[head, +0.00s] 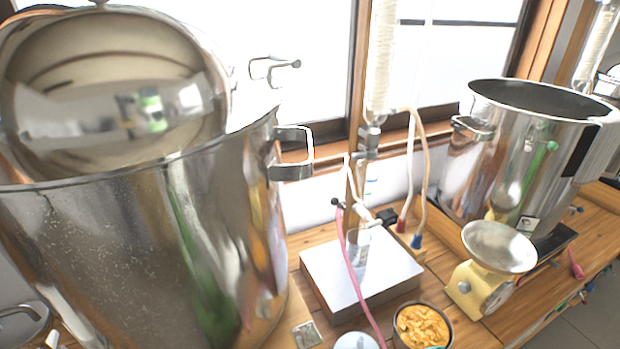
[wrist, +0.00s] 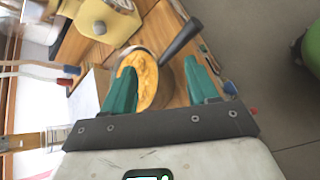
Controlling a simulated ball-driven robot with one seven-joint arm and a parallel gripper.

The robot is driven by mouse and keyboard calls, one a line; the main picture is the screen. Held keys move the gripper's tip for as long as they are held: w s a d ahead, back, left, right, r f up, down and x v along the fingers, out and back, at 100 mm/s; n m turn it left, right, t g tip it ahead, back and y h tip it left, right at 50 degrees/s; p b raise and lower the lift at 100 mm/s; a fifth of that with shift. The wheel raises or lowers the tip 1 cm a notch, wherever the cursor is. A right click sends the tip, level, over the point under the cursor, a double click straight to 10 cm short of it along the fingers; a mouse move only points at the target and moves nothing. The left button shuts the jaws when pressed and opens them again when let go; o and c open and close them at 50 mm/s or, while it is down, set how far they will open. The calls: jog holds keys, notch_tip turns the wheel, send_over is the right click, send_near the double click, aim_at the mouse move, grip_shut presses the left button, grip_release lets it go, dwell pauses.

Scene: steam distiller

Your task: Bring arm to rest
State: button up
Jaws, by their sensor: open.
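My gripper (wrist: 160,66) shows in the wrist view with its two teal fingers spread apart and nothing held between them. Past the fingers is a small round pan of orange pieces (wrist: 147,76) with a dark handle (wrist: 181,40) pointing up and right. How far the fingertips are from the pan is hard to tell. In the head view the same pan (head: 397,338) sits at the bottom edge of the picture on the wooden bench. A small teal sliver at that edge may be a fingertip; the rest of the gripper is out of that view.
A cream scale (head: 468,290) with a metal dish stands right of the pan. A flat silver box (head: 325,273) with glassware and hoses is behind. Large steel pots stand left (head: 150,250) and right (head: 500,150). Open floor (wrist: 265,60) lies beyond the bench edge.

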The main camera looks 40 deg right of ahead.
jog(key=a+f+m+t+y+b, duration=0.2)
jog(key=a+f+m+y, duration=0.1)
jog(key=a+m+y, duration=0.7)
jog(key=a+y, duration=0.1)
jog(key=a, duration=0.2)
jog(key=shift+s+a+f, duration=0.15)
jog(key=shift+s+a, duration=0.25)
dwell(1.1)
